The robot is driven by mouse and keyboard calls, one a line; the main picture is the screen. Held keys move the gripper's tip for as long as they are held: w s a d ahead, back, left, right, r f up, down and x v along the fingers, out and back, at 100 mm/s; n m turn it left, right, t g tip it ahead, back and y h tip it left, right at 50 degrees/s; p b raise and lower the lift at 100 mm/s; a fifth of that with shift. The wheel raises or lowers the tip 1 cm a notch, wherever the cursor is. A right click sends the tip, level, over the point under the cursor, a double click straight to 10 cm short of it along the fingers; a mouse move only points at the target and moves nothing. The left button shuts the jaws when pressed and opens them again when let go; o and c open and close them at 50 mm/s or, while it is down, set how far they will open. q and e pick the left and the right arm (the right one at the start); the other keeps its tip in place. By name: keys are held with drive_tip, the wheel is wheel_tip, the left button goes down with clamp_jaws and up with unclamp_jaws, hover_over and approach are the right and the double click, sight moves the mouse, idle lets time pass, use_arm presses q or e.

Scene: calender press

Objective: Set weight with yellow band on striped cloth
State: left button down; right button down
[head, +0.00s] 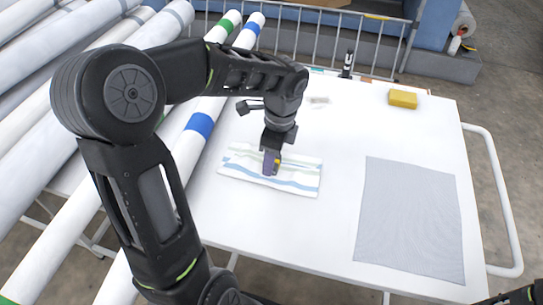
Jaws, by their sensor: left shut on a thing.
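The striped cloth (300,183), white with blue and green bands, lies flat at the left of the white table. My left gripper (271,163) points down over the middle of this cloth and is shut on a small dark weight (268,167). A bit of yellow (277,161) shows at the weight's right side. The weight is at or just above the cloth; I cannot tell whether it touches. The gripper hides part of the weight. A dark part of my right arm shows at the bottom right corner, with its gripper out of view.
A grey, finely patterned cloth (410,220) lies at the right of the table (335,240). A yellow block (403,98) and a small pale item (318,100) are toward the back. Long white rolls (180,160) run along the left. The table between the cloths is clear.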

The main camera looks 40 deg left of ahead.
sight(277, 162)
use_arm(q)
drive_tip(key=shift+s+f, duration=0.15)
drive_tip(key=shift+f, duration=0.15)
drive_tip(key=c, duration=0.7)
unclamp_jaws()
drive_tip(key=shift+f, duration=0.1)
drive_tip(key=shift+r, duration=0.4)
drive_tip(key=r, duration=0.4)
drive_tip(key=d+r+p, duration=0.1)
drive_tip(key=r, duration=0.3)
drive_tip(key=r+p, duration=0.1)
drive_tip(key=r, duration=0.3)
drive_tip(key=shift+w+d+r, duration=0.2)
drive_tip(key=shift+w+r, duration=0.05)
drive_tip(key=shift+w, duration=0.1)
